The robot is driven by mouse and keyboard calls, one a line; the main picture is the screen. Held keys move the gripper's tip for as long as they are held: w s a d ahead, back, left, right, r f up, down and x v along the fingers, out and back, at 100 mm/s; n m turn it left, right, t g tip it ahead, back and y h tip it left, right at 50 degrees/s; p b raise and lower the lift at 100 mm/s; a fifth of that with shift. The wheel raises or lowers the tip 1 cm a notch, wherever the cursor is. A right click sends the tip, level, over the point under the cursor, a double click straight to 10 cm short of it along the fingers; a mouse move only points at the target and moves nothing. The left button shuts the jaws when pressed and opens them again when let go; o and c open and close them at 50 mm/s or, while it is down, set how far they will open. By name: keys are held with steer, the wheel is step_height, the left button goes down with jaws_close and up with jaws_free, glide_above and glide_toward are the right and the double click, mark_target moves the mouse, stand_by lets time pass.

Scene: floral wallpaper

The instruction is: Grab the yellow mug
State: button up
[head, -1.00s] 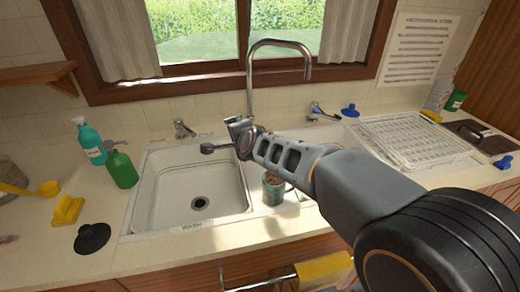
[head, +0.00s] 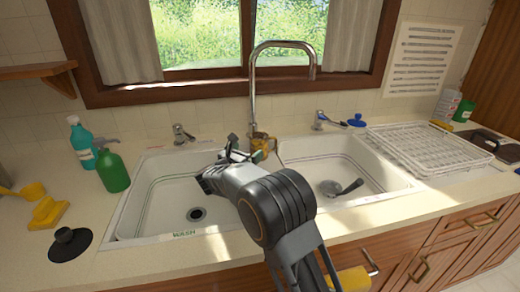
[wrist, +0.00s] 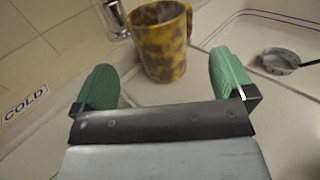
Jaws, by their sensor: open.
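The yellow mug (wrist: 163,45), mottled yellow and brown, stands upright on the pale ledge behind the sink in the wrist view. In the head view the yellow mug (head: 262,142) shows small at the base of the tall tap, partly hidden by my gripper. My gripper (wrist: 162,70) is open, with one green finger on either side of the mug's image. The mug appears beyond the fingertips, with no visible contact. Its handle is on the right side in the wrist view.
The tall tap (head: 252,90) rises beside the mug. The left basin (head: 160,205) lies below my arm; the right basin (head: 375,180) holds a metal strainer with a dark handle (head: 350,187). A dish rack (head: 430,150) stands to the right, green bottles (head: 113,171) to the left.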

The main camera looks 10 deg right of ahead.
mark_target(254, 144)
steer(key=shift+p+x, duration=0.55)
steer(key=shift+x, duration=3.9)
steer(key=shift+c, duration=0.4)
steer(key=c, duration=0.9)
steer(key=shift+a, duration=0.1)
steer(key=shift+c, duration=0.4)
steer(key=shift+r, duration=0.15)
